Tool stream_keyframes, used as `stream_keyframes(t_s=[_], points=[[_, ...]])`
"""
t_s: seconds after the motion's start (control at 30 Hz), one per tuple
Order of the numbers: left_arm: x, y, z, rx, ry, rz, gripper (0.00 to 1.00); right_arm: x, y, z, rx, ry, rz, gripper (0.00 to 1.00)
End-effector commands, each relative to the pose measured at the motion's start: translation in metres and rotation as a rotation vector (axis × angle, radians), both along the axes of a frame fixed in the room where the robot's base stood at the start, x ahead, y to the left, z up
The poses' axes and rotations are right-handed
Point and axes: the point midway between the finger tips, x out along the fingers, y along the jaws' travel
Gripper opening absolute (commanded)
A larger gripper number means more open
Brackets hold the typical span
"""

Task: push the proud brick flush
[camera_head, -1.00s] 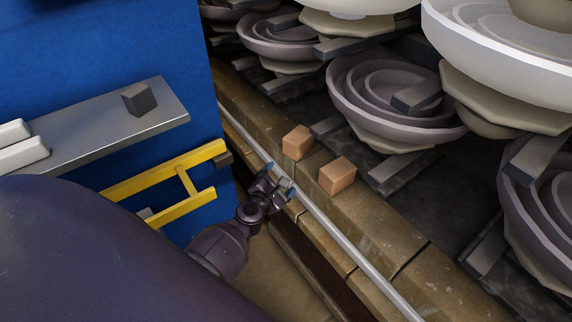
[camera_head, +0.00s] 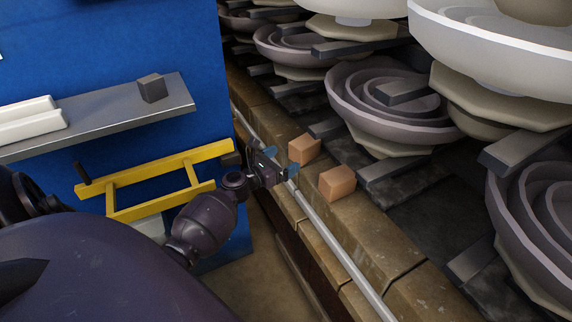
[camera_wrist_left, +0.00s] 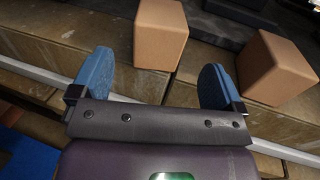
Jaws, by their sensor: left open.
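Two orange-tan bricks stand on the stone ledge: a left brick (camera_head: 304,149) and a right brick (camera_head: 337,183). Both rise above the ledge surface; I cannot tell which one is meant as proud. My left gripper (camera_head: 281,162), with blue fingertips, is open and empty at the ledge's front edge, by the metal rail and just short of the left brick. In the left wrist view, the left brick (camera_wrist_left: 161,34) lies ahead of the gap between the fingers, apart from them. The right brick (camera_wrist_left: 276,68) is beyond the right finger. My right gripper is not in view.
A metal rail (camera_head: 325,232) runs along the front of the ledge (camera_head: 375,237). Stacked insulator bowls (camera_head: 392,100) stand behind the bricks on dark supports. A blue panel (camera_head: 120,60) with a grey shelf (camera_head: 95,125) and yellow frame (camera_head: 150,172) is at left.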

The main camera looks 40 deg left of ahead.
Motion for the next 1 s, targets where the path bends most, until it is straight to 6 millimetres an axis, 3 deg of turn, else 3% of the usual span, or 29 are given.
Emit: stream_keyframes(t_s=[0.53, 1.0], points=[[0.006, 0.002, 0.003, -0.015, -0.006, -0.007, 0.94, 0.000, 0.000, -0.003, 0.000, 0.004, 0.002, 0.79], [0.062, -0.006, 0.001, -0.016, -0.004, -0.007, 0.94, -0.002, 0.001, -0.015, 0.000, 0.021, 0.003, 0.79]])
